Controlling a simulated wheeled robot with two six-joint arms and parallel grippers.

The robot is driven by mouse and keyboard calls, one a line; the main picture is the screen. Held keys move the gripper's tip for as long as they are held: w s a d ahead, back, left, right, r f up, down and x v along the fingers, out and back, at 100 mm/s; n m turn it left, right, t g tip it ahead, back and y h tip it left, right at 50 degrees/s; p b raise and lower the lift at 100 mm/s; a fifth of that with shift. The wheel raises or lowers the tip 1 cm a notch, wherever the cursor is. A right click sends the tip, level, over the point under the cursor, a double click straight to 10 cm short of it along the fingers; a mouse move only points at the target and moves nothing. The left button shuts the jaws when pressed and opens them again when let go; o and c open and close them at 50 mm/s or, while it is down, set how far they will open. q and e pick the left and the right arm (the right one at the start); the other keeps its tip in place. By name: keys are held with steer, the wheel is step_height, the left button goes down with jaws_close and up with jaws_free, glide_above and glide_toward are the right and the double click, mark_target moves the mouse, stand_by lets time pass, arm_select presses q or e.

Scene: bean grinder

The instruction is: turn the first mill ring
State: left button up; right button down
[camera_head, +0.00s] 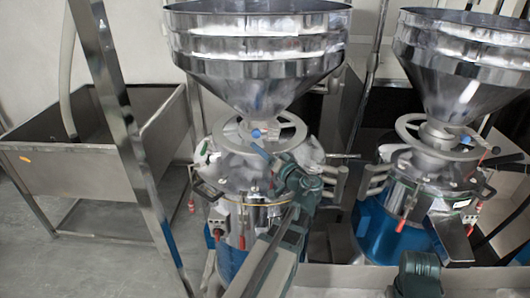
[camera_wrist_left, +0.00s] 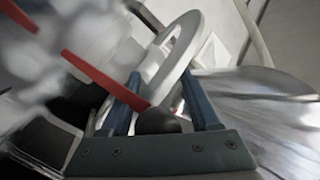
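The first mill's pale grey ring (camera_head: 229,131) sits around the neck under the left hopper in the head view. In the left wrist view the ring (camera_wrist_left: 181,48) stands large and tilted, its rim passing between my fingers. My left gripper (camera_head: 264,144) reaches up to the front of the ring. In the left wrist view its two blue fingers (camera_wrist_left: 160,85) are spread, with visible space beside the rim, so it looks open around it. Whether a finger touches the rim is unclear. My right gripper is not seen.
The steel hopper (camera_head: 258,60) hangs close above the ring. A second mill (camera_head: 428,165) with its own ring and hopper stands to the right. A metal basin (camera_head: 75,165) stands left behind a slanted post (camera_head: 122,130). A red rod (camera_wrist_left: 105,80) shows near my fingers.

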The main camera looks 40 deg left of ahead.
arm_select(q)
steer(key=shift+d, duration=0.2)
steer(key=v, duration=1.3)
steer(key=shift+d, duration=0.25)
steer(key=shift+s, duration=0.1)
